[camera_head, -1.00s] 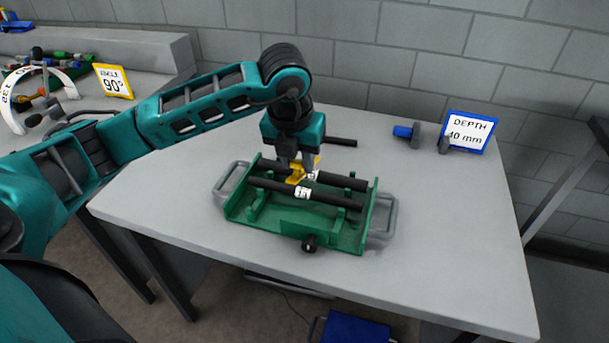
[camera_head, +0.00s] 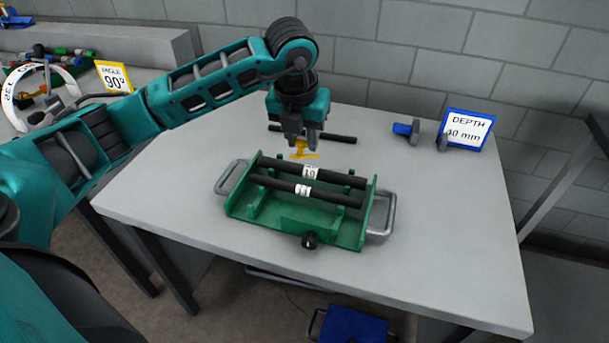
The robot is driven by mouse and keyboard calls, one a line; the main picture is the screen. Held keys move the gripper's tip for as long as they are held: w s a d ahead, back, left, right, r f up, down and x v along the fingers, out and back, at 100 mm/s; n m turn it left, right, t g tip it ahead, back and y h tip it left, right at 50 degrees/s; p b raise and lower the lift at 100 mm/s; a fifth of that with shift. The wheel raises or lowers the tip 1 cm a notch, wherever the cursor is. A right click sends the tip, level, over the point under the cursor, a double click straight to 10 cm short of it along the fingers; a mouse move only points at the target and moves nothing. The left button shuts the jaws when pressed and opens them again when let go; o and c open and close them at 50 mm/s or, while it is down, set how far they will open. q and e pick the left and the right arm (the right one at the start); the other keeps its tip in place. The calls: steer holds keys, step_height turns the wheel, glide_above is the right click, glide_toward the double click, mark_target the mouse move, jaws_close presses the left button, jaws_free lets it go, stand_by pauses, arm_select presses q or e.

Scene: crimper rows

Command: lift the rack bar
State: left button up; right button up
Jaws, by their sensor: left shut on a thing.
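A green rack (camera_head: 292,222) with grey side handles stands on the grey table. Two black bars lie across it, a front bar (camera_head: 335,199) and a back bar (camera_head: 340,178), each with a white label near its middle. My right gripper is out of view.
A blue-framed depth sign (camera_head: 468,130) and a blue-and-grey tool (camera_head: 407,130) stand at the back right. The table's right side (camera_head: 450,230) is clear.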

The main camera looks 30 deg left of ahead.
arm_select(q)
steer(key=w+a+r+p, duration=0.1)
steer(key=w+r+p, duration=0.1)
steer(key=w+r, duration=0.2)
steer(key=shift+w+a, duration=0.25)
steer(key=shift+w, duration=0.95)
steer(key=shift+w+a+f, duration=0.1)
steer(key=shift+w+a, duration=0.15)
steer(key=shift+w, duration=0.8)
steer(key=shift+w+a+f, duration=0.1)
steer(key=shift+w+a, duration=0.15)
steer(key=shift+w, duration=0.8)
steer(key=shift+w+a+f, duration=0.1)
steer(key=shift+w+a, duration=0.15)
steer(key=shift+w, duration=0.8)
steer(key=shift+c, duration=0.2)
steer(key=shift+w+a+r+b, duration=0.1)
steer(key=shift+w+a+b, duration=0.1)
steer(key=shift+w, duration=0.55)
steer(key=shift+w+a+b, duration=0.1)
steer(key=shift+w+a, duration=0.05)
steer(key=shift+w, duration=0.6)
steer(key=shift+c, duration=0.4)
jaws_close()
steer(key=shift+o, duration=1.5)
jaws_free()
